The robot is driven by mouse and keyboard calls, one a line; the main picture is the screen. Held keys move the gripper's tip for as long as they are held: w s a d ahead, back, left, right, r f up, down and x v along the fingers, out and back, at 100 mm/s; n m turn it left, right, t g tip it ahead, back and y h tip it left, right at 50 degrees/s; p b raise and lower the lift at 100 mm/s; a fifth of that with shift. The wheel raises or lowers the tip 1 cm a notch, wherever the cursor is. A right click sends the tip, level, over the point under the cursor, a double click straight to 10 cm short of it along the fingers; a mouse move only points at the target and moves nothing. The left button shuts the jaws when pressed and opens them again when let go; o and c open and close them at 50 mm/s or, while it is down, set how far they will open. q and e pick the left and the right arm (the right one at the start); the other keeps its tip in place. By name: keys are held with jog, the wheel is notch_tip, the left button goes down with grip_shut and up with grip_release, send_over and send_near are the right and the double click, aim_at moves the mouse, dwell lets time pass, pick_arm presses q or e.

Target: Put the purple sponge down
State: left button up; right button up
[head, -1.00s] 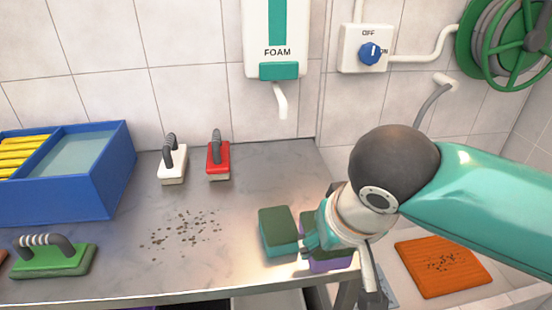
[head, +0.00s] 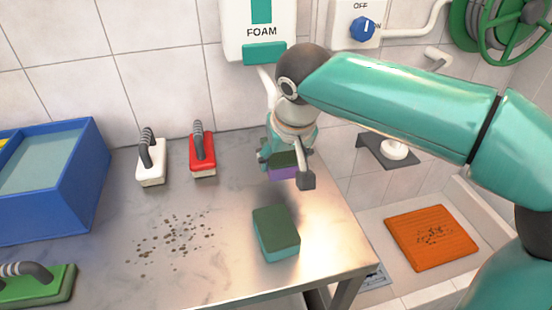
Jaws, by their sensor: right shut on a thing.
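The purple sponge (head: 283,173), purple with a dark green top layer, is held in my right gripper (head: 285,163). It hangs above the back right part of the metal table (head: 215,265), under the foam dispenser, with a dark shadow on the table below it. The gripper's fingers partly hide the sponge. A teal sponge (head: 277,240) with a dark green top lies on the table in front of it, apart from it. My left gripper is not in view.
A white brush (head: 150,172) and a red brush (head: 203,160) stand by the wall. A green brush (head: 38,287) and a blue box (head: 55,200) are at left. Dark specks (head: 172,245) lie mid-table. An orange mat (head: 432,237) lies in the basin at right.

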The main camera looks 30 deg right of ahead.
jog(key=w, duration=0.2)
jog(key=w+d, duration=0.1)
jog(key=w+p, duration=0.1)
jog(key=w, duration=0.1)
jog(key=shift+w+d+r, duration=0.1)
jog(key=shift+w+d, duration=0.2)
jog(key=shift+w, duration=0.05)
jog(key=shift+x, duration=1.15)
jog(key=f, duration=0.1)
jog(key=f+b, duration=0.1)
jog(key=f, duration=0.2)
jog(key=shift+s+f, duration=0.2)
jog(key=shift+s, duration=0.1)
jog(key=shift+w+f, duration=0.25)
jog(key=shift+f, duration=0.15)
jog(key=o, duration=0.8)
